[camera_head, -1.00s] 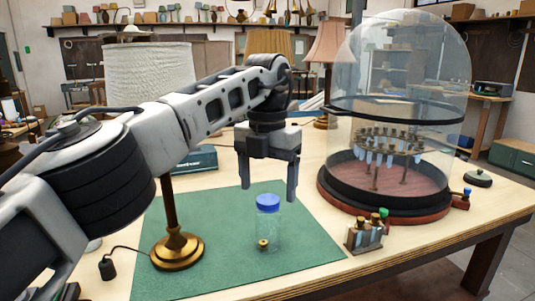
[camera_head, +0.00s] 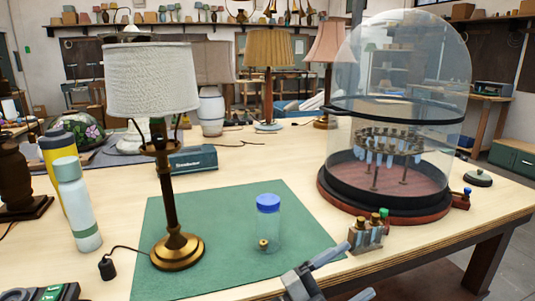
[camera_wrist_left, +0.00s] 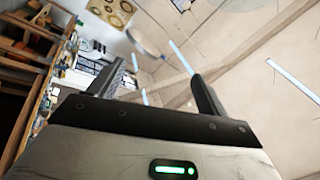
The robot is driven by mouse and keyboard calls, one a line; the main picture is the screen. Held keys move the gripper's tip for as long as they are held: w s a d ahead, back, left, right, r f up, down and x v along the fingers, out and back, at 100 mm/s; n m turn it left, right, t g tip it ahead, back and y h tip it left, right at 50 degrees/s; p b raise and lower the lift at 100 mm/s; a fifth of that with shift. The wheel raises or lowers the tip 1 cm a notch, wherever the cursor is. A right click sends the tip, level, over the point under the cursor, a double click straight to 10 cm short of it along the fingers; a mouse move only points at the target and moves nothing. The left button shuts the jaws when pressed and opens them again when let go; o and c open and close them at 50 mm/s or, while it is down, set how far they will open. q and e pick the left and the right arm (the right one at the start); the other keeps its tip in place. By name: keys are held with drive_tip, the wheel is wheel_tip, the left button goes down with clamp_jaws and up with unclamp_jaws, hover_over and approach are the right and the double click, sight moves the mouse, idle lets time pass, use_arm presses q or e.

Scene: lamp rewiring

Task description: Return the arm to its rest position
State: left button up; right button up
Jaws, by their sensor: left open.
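My left gripper (camera_head: 355,271) shows low in the head view, at the bottom edge right of centre, in front of the table's front edge. Its two fingers stand apart with nothing between them. In the left wrist view, the open fingers (camera_wrist_left: 158,70) have only the ceiling and far shelves behind them. Most of my left arm is out of the head view. My right gripper is in neither view.
A lamp with a white shade (camera_head: 152,80) and a blue-lidded jar (camera_head: 268,228) stand on the green mat (camera_head: 225,200). Bottles (camera_head: 78,205) stand at left.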

use_arm(q)
drive_tip(key=s+a+f+n+t+y, duration=0.3)
drive_tip(key=s+a+f+n+y, duration=0.1)
drive_tip(key=a+f+n+y, duration=0.55)
drive_tip(key=s+a+f+n+t+y, duration=0.35)
drive_tip(key=a+f+n+y, duration=0.25)
drive_tip(key=a+f+n, duration=0.6)
drive_tip(key=s+a+f+n+g+y, duration=0.1)
drive_tip(key=s+a+f+g+y, duration=0.1)
drive_tip(key=s+a+g, duration=0.2)
drive_tip(key=s+a, duration=0.3)
drive_tip(key=s, duration=0.2)
drive_tip(key=shift+s+f, duration=0.3)
drive_tip(key=shift+f, duration=0.1)
drive_tip(key=shift+n, duration=0.25)
